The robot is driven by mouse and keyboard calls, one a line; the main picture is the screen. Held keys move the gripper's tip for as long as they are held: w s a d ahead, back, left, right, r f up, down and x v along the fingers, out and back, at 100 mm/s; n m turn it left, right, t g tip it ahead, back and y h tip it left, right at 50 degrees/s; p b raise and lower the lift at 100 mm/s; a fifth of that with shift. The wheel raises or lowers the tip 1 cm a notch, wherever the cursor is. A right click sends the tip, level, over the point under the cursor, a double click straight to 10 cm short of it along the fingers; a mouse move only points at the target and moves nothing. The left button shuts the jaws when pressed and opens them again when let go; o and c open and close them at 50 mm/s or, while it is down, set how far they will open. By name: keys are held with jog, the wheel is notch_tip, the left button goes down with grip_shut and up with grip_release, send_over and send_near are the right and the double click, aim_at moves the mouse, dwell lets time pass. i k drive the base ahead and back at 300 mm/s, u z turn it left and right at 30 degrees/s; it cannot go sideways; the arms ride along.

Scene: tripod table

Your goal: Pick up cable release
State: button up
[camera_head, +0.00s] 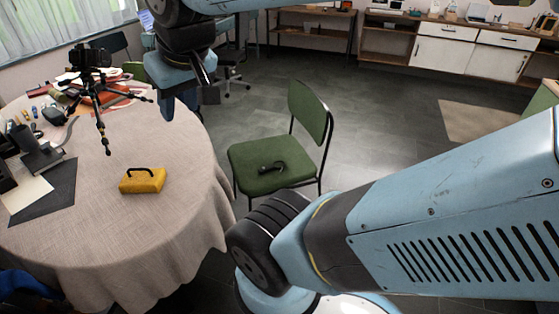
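A small dark object with a rounded loop end (270,167) lies on the green seat of a chair. It may be the cable release, but it is too small to tell for certain. My gripper (190,100) is in the air at the upper left, between the round table and the chair in the picture. It points down, with its two fingers apart and nothing visible between them. It is clear of the dark object, which lies lower and to the right in the picture.
The green chair (313,112) has a raised backrest on its right side. The cloth-covered round table (170,235) holds a yellow block with a black handle (143,181), a tripod with a camera (90,75) and several small items. Open floor (385,120) lies right of the chair.

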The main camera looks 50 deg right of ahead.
aim_at(270, 168)
jog(key=z, duration=1.25)
jog(key=k, duration=0.8)
jog(key=z, duration=0.05)
jog(key=i, duration=0.85)
jog(key=u, duration=0.05)
